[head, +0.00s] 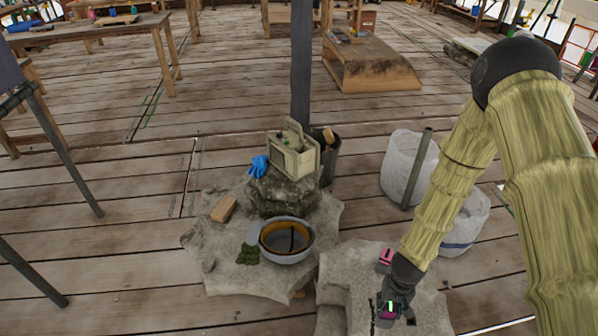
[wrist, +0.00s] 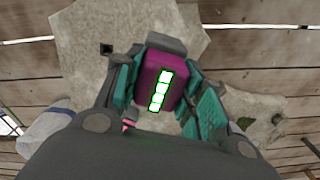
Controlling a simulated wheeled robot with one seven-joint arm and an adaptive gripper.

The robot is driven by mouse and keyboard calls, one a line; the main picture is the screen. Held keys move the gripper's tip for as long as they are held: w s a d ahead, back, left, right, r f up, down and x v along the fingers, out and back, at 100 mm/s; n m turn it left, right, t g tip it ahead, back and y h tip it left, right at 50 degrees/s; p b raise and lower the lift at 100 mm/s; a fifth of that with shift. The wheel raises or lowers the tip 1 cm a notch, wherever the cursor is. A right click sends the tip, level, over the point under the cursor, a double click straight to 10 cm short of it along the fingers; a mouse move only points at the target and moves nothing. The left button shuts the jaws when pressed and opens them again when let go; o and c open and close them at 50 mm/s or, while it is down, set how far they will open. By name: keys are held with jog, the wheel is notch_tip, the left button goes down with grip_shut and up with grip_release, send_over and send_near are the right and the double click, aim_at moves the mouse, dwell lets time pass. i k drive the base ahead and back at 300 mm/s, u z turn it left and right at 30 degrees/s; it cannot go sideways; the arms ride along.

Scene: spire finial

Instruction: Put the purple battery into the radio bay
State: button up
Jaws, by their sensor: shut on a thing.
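The purple battery (wrist: 150,72), with a lit green-and-white bar strip, sits between the teal pads of my gripper (wrist: 160,88) in the wrist view. My gripper is shut on it. In the head view my gripper (head: 392,304) is low over the front right stone slab, with a bit of the purple battery (head: 388,314) showing. I cannot tell whether the battery touches the slab. The beige-green radio (head: 293,158) stands on a rock on the rear slab, up and left of my gripper. Its bay cannot be made out clearly. The radio is not seen in the wrist view.
A pink block (head: 386,257) lies close behind my gripper. A metal bowl (head: 287,240), a tan block (head: 224,209) and a blue glove (head: 259,165) lie around the radio's rock (head: 280,192). A dark post (head: 301,60) rises behind the radio. White sacks (head: 404,165) stand right.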

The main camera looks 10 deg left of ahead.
aim_at(297, 159)
jog(key=k, duration=0.55)
jog(key=u, duration=1.7)
jog(key=i, duration=4.35)
jog(key=z, duration=0.8)
jog(key=i, duration=1.15)
jog(key=z, duration=0.3)
